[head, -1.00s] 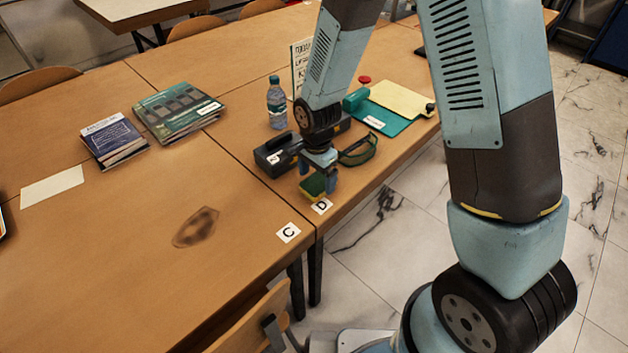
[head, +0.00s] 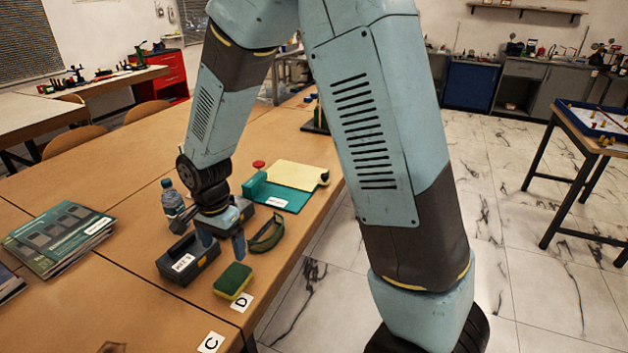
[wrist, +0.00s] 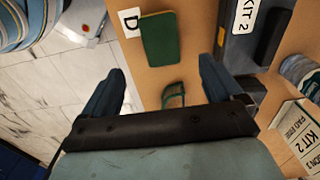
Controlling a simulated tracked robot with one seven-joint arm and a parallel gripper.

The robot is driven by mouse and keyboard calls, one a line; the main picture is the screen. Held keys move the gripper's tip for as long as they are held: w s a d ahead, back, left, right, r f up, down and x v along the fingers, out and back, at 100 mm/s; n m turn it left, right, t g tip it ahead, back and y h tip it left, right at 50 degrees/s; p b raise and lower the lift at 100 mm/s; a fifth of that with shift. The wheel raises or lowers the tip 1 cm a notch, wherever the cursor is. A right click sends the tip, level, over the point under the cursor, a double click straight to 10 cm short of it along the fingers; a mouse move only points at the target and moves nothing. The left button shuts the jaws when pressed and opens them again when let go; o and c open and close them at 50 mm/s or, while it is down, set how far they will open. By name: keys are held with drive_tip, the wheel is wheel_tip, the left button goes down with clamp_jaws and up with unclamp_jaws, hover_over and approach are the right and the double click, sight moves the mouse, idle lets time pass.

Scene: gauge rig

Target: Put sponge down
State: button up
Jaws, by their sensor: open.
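The sponge (head: 233,281), green on top and yellow below, lies flat on the wooden table beside the white D label (head: 242,302). In the wrist view the sponge (wrist: 160,39) shows its green face next to the D label (wrist: 130,22). My gripper (head: 222,247) is above the table, behind the sponge and apart from it. In the wrist view my gripper (wrist: 163,85) has its two blue fingers wide apart, with nothing between them touching either finger.
A dark toolbox (head: 187,261) stands left of the sponge. Green goggles (head: 267,234) lie behind it, near the table edge.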

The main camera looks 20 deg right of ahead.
drive_tip(key=s+d+r+n+t, duration=0.2)
drive_tip(key=d+r+n, duration=0.1)
drive_tip(key=d+r, duration=1.2)
drive_tip(key=s+d+r+n+t, duration=0.3)
drive_tip(key=s+d+r+n, duration=0.2)
drive_tip(key=s+d+r, duration=0.6)
drive_tip(key=shift+s+r+t, duration=0.2)
drive_tip(key=shift+s+t, duration=0.1)
drive_tip(key=shift+s, duration=0.95)
drive_tip(key=shift+o, duration=0.6)
